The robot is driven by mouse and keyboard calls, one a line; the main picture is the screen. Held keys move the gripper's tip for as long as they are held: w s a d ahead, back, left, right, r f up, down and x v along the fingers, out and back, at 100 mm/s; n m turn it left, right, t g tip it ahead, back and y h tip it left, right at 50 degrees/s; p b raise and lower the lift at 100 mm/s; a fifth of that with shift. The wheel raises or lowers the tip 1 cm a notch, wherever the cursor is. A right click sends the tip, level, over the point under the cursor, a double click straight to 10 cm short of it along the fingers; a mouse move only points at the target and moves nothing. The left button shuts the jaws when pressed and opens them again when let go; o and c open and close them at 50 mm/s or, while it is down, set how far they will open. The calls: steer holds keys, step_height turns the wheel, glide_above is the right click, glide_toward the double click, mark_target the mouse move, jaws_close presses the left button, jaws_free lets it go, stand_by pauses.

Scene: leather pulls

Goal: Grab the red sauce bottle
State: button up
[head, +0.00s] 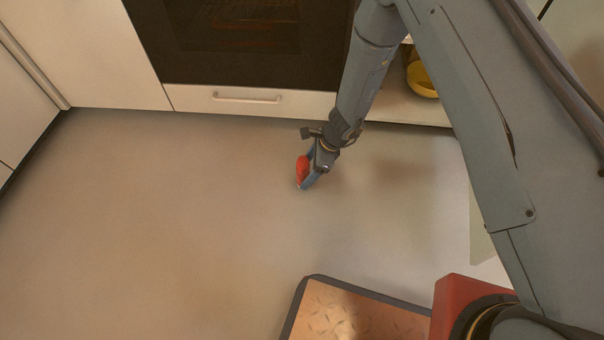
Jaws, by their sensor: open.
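A small red shape (302,168), which looks like the red sauce bottle, shows at the end of my arm, low over the grey floor in the head view. My gripper (308,178) points down and left beside it. A blue finger runs along the red shape's right side. My gripper is open. The other finger cannot be made out, and I cannot tell whether the gripper touches the red shape or whether the shape rests on the floor.
An oven with a dark door (240,40) stands above a white drawer with a handle (247,98). White cabinets (85,50) stand at the left. A yellow bowl (421,80) sits on a low shelf behind my arm. The floor (150,220) to the left is clear.

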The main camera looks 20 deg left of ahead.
steer(key=b+x, duration=0.2)
steer(key=x, duration=0.2)
steer(key=shift+s+d, duration=0.1)
steer(key=shift+r, duration=0.1)
steer(key=c, duration=0.7)
